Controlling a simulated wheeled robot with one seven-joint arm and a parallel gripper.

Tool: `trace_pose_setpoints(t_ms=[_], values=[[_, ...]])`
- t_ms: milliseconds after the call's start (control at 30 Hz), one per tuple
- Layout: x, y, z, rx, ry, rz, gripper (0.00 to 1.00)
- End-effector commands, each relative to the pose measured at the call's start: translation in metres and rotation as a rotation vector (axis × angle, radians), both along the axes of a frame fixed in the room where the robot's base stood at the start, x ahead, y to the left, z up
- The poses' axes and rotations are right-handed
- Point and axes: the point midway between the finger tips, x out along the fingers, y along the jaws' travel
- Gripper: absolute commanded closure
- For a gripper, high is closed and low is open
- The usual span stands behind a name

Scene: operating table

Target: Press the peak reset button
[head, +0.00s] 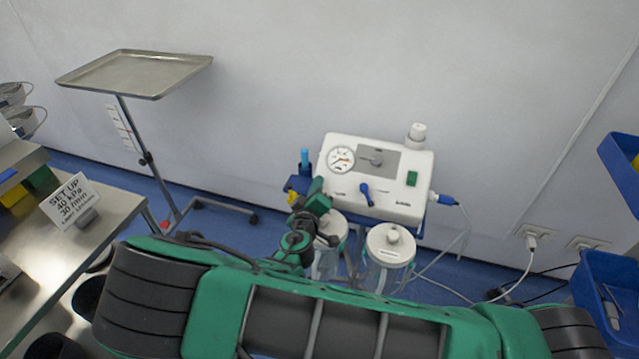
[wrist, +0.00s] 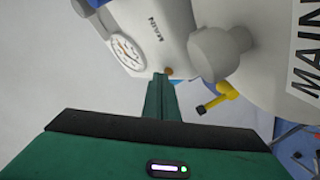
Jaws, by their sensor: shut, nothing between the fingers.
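The white suction unit (head: 400,200) stands against the wall, with a round gauge (head: 341,159), a grey panel, a blue lever (head: 366,194) and a green switch (head: 412,178). My gripper (head: 318,186) is at the unit's front left corner; in the wrist view its green fingers (wrist: 161,80) are shut and empty. Their tips appear close beside a small brown button-like spot (wrist: 169,71) on the unit's edge, below the gauge (wrist: 126,51). I cannot tell whether they touch it. No peak reset label is readable, so I cannot confirm that this spot is that button.
A grey knob (wrist: 220,52) and a yellow fitting (wrist: 222,97) are close right of the fingers. Two lidded jars (head: 390,245) stand below the unit. A tray stand (head: 140,75) is left, a steel table (head: 75,255) lower left, blue bins (head: 610,285) right.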

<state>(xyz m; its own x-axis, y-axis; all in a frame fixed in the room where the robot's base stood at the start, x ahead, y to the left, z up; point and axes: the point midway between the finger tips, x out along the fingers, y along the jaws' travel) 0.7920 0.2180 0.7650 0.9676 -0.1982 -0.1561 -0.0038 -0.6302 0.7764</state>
Motion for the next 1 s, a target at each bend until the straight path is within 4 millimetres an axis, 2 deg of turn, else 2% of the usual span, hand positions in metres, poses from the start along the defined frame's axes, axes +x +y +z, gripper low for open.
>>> trace_pose_setpoints(t_ms=[567,1000], values=[[0.001,-0.001,-0.002,0.000,0.001,-0.001,1.00],[-0.007,0.002,0.011,0.000,0.000,0.000,1.00]])
